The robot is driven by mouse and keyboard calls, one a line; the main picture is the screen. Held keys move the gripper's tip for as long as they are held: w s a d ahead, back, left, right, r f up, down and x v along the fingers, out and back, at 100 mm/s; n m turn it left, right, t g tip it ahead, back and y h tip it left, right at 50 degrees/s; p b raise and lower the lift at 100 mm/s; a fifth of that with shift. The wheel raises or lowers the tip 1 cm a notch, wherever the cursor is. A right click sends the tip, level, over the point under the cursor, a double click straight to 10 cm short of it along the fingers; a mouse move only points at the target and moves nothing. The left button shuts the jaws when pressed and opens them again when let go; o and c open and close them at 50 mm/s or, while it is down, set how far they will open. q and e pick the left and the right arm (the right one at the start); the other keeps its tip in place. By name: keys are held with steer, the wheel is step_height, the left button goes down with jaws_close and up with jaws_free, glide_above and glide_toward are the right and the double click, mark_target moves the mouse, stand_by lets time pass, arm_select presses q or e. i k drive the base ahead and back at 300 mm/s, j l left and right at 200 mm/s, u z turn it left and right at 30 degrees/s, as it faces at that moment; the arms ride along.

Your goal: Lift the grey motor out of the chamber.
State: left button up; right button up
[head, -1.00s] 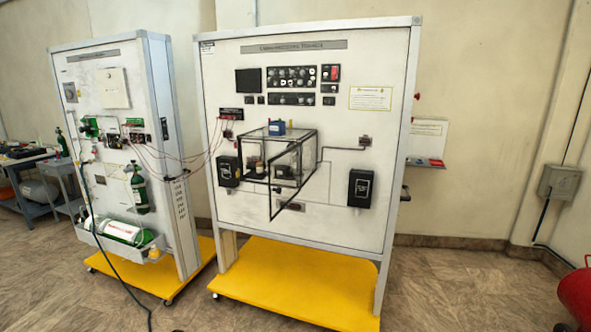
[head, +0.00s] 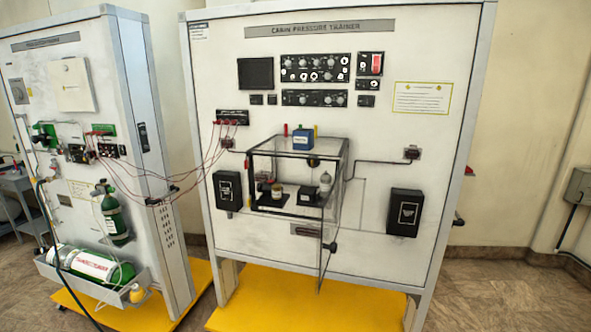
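The clear chamber (head: 298,156) with a black frame is mounted on the middle of the cabin pressure trainer panel. Its clear door (head: 331,225) hangs open, swung out toward me at the right side. Inside, a small grey rounded object (head: 325,181), perhaps the grey motor, stands at the right. A black block (head: 308,196), a cream-coloured cylinder (head: 277,191) and a dark item at the left are also on the chamber floor. They are small, so I cannot be sure which is the motor. Neither gripper is in view.
A blue box (head: 302,144) sits on the chamber top. Black boxes flank it at left (head: 228,191) and right (head: 405,212). A second trainer with green cylinders (head: 95,265) stands at left, joined by red wires. The yellow base (head: 285,306) juts out below.

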mark_target(325, 179)
steer(key=i+j+z, duration=0.65)
steer(key=i+j, duration=0.3)
steer(key=j, duration=0.15)
